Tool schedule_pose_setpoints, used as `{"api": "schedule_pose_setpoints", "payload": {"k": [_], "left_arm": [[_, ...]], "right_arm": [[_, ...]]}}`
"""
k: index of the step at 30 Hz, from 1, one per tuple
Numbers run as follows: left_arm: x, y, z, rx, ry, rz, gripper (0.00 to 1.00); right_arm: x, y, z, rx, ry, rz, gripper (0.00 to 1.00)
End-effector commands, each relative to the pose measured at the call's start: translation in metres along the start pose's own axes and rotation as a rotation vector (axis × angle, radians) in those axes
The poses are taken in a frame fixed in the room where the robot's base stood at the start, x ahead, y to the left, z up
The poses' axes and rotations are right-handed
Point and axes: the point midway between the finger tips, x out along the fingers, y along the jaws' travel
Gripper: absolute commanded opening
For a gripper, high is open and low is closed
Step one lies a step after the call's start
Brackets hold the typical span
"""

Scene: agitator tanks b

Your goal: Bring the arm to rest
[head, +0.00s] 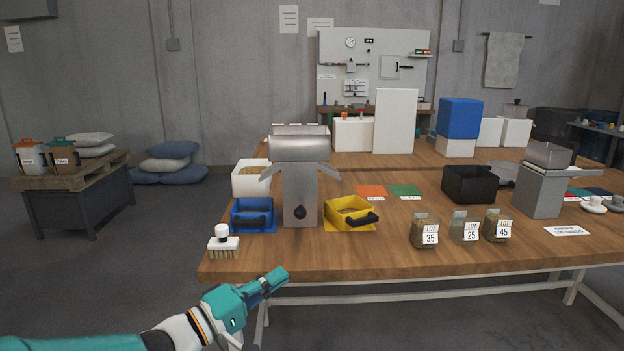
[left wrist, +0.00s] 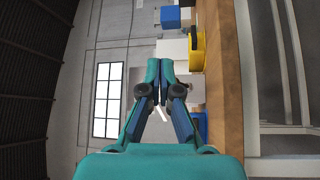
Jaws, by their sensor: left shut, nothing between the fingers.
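My left gripper (head: 268,281) is teal with dark finger pads. In the head view it reaches in from the lower left, in front of the table's near left edge and apart from it. It is shut with nothing in it. In the left wrist view its fingertips (left wrist: 165,66) are together, and the table edge runs along the right side of the picture. My right gripper is not in view.

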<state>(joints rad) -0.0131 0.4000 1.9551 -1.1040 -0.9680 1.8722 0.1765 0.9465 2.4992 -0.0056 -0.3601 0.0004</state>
Motion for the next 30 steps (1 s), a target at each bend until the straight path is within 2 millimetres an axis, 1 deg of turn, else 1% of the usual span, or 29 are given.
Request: {"api": "schedule_pose_setpoints", "payload": {"k": [1, 2, 5, 6, 8, 9, 11, 12, 14, 15, 17, 18, 20, 21, 23, 24, 27, 30], "left_arm": [[-0.001, -0.022, 0.001, -0.043, 0.01, -0.031, 0.0], [-0.003, -0.035, 0.0, -0.069, 0.021, -0.05, 0.0], [-0.009, -0.083, 0.002, -0.148, 0.059, -0.124, 0.0], [-0.014, -0.106, 0.004, -0.18, 0.079, -0.164, 0.0], [-0.023, -0.145, 0.009, -0.22, 0.113, -0.235, 0.0], [-0.032, -0.174, 0.015, -0.243, 0.136, -0.296, 0.0], [-0.048, -0.217, 0.026, -0.266, 0.164, -0.392, 0.0], [-0.061, -0.243, 0.036, -0.275, 0.178, -0.46, 0.0], [-0.082, -0.281, 0.053, -0.282, 0.187, -0.568, 0.0], [-0.097, -0.304, 0.066, -0.282, 0.185, -0.642, 0.0], [-0.122, -0.336, 0.089, -0.277, 0.168, -0.757, 0.0], [-0.14, -0.354, 0.106, -0.268, 0.144, -0.836, 0.0], [-0.168, -0.378, 0.133, -0.251, 0.094, -0.952, 0.0], [-0.187, -0.39, 0.152, -0.236, 0.047, -1.028, 0.0], [-0.215, -0.403, 0.18, -0.204, -0.041, -1.129, 0.0], [-0.231, -0.407, 0.197, -0.18, -0.106, -1.185, 0.0], [-0.259, -0.409, 0.223, -0.11, -0.249, -1.267, 0.0], [-0.276, -0.407, 0.237, -0.038, -0.373, -1.302, 0.0]], "right_arm": [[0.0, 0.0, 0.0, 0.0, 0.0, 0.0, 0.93], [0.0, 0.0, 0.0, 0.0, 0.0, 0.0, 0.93], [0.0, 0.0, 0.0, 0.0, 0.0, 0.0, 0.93], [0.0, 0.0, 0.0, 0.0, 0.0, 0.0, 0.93], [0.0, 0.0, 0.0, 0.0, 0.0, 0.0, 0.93], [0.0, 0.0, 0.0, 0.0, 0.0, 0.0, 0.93], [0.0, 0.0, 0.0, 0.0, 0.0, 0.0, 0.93], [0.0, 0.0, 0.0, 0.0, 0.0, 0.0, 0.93], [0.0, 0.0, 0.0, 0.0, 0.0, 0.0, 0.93], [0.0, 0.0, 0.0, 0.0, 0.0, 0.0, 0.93], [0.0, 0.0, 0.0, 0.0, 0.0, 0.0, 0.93], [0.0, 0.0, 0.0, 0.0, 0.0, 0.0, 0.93], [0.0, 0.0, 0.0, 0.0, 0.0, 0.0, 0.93], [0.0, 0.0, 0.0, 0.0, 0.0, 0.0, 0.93], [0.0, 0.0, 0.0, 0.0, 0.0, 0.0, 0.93], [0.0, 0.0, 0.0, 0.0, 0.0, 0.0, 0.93], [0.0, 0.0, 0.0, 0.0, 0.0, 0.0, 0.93], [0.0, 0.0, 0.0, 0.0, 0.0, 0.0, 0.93]]}}
